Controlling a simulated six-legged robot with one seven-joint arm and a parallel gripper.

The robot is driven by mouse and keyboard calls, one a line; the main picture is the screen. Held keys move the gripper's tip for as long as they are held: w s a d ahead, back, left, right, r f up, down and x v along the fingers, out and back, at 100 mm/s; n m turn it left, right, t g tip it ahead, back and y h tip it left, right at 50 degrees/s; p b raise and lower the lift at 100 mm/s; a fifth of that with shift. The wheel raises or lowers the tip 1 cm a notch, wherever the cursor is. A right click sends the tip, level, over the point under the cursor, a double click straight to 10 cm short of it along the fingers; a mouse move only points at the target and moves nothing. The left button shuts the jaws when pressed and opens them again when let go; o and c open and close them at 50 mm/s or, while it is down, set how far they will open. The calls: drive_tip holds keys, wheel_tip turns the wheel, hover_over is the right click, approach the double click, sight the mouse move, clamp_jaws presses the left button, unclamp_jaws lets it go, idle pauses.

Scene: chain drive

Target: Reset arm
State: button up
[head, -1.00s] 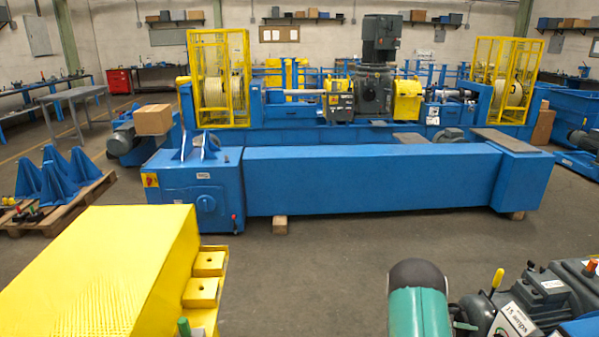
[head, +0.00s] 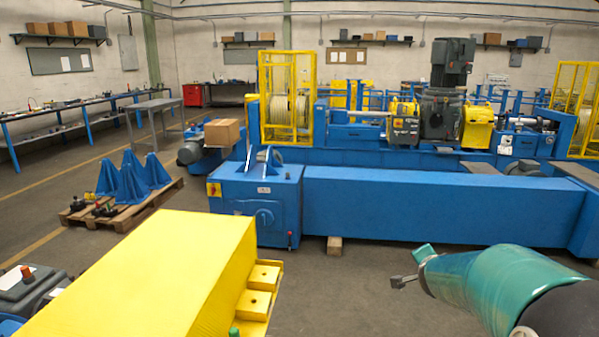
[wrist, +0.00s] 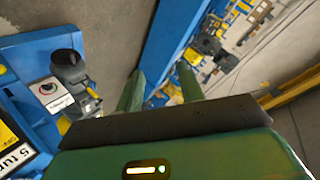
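My gripper (wrist: 160,78) shows in the wrist view as two green fingers standing apart, with nothing visible between them. Beyond the fingers lie a long blue beam and bare floor. In the head view my green and black arm comes in from the lower right and points left, above the floor in front of the blue machine (head: 440,203).
A yellow block-shaped housing (head: 150,275) fills the lower left. A pallet (head: 165,196) carries blue stands (head: 135,178). In the wrist view a blue frame with a motor (wrist: 72,72) is at left. Floor (head: 330,285) between housing and arm is clear.

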drive_tip(key=s+a+r+n+y, duration=0.3)
drive_tip(key=s+a+r+n, duration=0.25)
drive_tip(key=a, duration=0.45)
drive_tip(key=s+a+f+n+g, duration=0.1)
drive_tip(key=s+a+n, duration=0.3)
drive_tip(key=s, duration=0.9)
drive_tip(key=s+a+n+g+y, duration=0.1)
drive_tip(key=s+a+n+g, duration=0.3)
drive_tip(key=s, duration=1)
drive_tip(key=shift+f+n+y, duration=0.3)
drive_tip(key=shift+f+n, duration=0.05)
drive_tip(key=shift+f, duration=0.05)
drive_tip(key=shift+d, duration=0.2)
